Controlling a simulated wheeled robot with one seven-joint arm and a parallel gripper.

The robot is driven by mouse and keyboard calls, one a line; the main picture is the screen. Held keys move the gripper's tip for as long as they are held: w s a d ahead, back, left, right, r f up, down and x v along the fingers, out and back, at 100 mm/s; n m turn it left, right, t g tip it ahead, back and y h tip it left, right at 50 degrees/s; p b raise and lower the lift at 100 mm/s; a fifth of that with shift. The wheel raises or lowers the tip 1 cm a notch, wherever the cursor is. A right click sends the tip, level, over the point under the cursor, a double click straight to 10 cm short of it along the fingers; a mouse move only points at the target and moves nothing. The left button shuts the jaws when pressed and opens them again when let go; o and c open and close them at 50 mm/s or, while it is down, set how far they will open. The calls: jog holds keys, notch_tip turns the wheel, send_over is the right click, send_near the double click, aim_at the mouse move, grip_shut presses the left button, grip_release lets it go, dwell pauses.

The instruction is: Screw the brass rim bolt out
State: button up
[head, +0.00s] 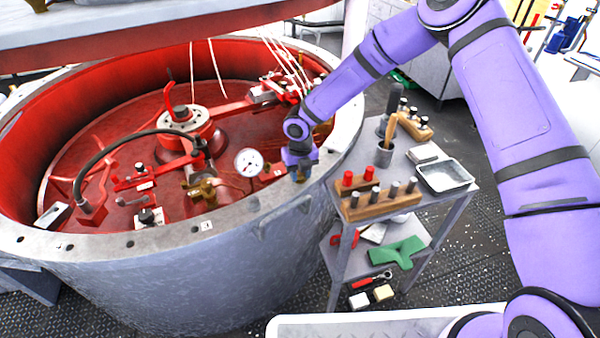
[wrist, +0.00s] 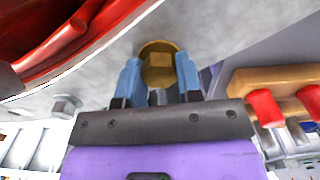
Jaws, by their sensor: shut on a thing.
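The brass rim bolt (wrist: 158,62) shows in the wrist view as a round brass head against the grey metal rim. My gripper (wrist: 160,82) has its two blue fingers on either side of the bolt head and is shut on it. In the head view my gripper (head: 299,172) is at the right part of the rim (head: 345,120) of the large round tub, pointing down. The bolt is mostly hidden behind the gripper there. How far the bolt is threaded in cannot be told.
A pressure gauge (head: 249,162) stands just left of my gripper. Red machinery fills the tub.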

jog(key=shift+w, duration=0.1)
dwell(0.5)
jog(key=o, duration=0.9)
jog(key=shift+o, duration=0.2)
notch_tip(320, 180, up, 11)
jog(key=shift+f, duration=0.1)
